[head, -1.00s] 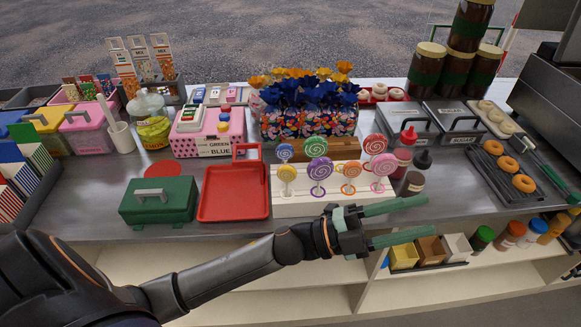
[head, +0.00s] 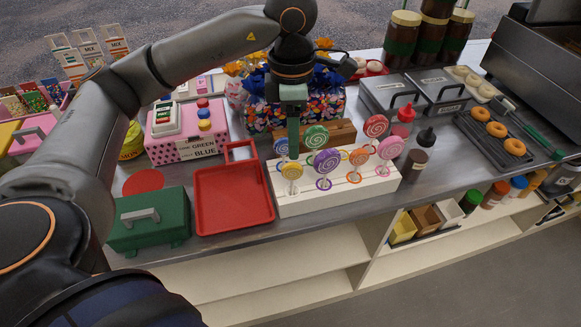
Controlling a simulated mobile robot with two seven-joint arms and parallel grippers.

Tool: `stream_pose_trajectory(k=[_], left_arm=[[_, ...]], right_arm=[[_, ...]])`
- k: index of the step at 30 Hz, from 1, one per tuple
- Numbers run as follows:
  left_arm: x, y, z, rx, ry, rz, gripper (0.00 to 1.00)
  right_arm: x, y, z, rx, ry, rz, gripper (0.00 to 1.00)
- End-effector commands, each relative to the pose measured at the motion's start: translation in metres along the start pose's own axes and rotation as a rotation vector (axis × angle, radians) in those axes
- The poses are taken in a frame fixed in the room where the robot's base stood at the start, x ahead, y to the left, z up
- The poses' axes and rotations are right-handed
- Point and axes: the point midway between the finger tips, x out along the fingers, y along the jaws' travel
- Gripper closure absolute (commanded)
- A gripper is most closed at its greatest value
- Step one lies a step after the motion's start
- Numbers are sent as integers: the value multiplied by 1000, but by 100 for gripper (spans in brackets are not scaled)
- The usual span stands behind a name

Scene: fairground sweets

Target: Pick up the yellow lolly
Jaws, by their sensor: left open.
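The yellow lolly (head: 291,171) stands upright at the front left of the white lolly stand (head: 330,197), its stick in the stand. My left gripper (head: 293,150) points down from above, its green finger ending just above and behind the yellow lolly's head. The fingers line up in this view, so the gap between them is hidden; the gripper is open and holds nothing. It partly covers the blue lolly (head: 280,147) in the back row. Whether it touches a lolly is hard to tell. My right gripper is not in view.
Purple (head: 327,161), orange (head: 358,157) and pink (head: 390,148) lollies share the front row; green (head: 316,136) and magenta (head: 375,126) ones stand behind. A red tray (head: 233,198) and green box (head: 150,220) are left. Bottles (head: 417,158) stand close on the right.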

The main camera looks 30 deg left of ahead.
Motion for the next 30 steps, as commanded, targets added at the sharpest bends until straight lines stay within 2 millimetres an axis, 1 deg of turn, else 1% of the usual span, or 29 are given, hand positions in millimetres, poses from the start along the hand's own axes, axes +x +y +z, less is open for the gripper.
stream_pose_trajectory(k=[2,4,9,12,20,27,30], left_arm=[[1,4,-5,-7,17,19,45],[10,5,-6,-9,22,20,45],[42,5,-6,-9,20,17,45],[57,5,-6,-7,19,17,45],[78,6,-5,-7,17,17,45],[113,7,-3,-8,17,16,45],[120,7,-3,-7,15,18,45]], right_arm=[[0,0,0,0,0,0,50],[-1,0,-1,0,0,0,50],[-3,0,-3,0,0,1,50],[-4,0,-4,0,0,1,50],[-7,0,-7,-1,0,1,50],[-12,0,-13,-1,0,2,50],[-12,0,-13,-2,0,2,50]])
